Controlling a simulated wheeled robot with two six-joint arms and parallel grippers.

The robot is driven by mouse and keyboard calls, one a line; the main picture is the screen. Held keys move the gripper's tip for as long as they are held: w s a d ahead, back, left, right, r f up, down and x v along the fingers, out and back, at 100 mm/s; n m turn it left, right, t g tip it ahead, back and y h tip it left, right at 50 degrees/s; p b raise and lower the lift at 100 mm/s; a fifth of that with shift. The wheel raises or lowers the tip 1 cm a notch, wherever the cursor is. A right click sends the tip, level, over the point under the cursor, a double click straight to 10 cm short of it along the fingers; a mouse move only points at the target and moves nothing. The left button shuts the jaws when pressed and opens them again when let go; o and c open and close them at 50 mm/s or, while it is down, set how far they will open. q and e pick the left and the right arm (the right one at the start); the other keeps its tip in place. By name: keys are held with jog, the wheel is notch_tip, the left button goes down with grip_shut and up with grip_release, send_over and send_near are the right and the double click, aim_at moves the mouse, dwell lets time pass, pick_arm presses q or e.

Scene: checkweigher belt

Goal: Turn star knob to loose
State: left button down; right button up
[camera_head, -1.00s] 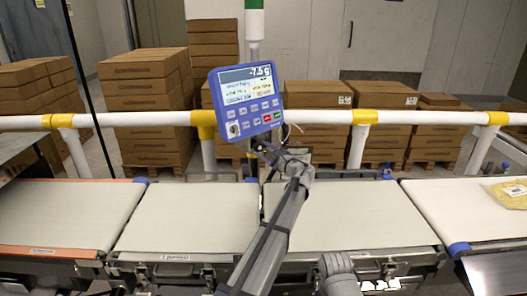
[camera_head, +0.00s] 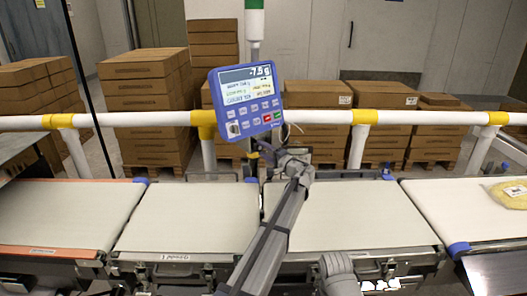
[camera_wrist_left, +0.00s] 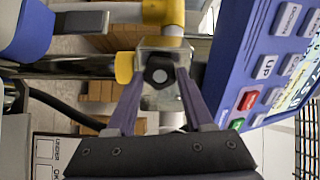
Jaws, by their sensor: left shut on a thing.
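The star knob (camera_wrist_left: 158,72) shows in the left wrist view as a small dark knob with a paler round centre, on a metal clamp block beside the blue indicator. My left gripper (camera_wrist_left: 160,80) has one finger on each side of it and is shut on it. In the head view my left gripper (camera_head: 264,152) is just below the blue indicator (camera_head: 247,100), at the post; the knob is hidden there. My right gripper is not in view.
A white rail (camera_head: 300,116) with yellow joints runs behind the belts. The pale conveyor belts (camera_head: 190,215) below look clear, except for a yellow bag (camera_head: 508,192) on the far right one. Stacked brown cartons (camera_head: 145,95) stand behind the rail.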

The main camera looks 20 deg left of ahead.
pick_arm(q)
jog(key=shift+n, duration=1.5)
jog(key=shift+s, duration=0.1)
jog(key=shift+c, duration=1.5)
grip_release()
jog(key=v, duration=0.7)
jog(key=shift+s+d, duration=0.2)
jog(key=shift+d, duration=0.1)
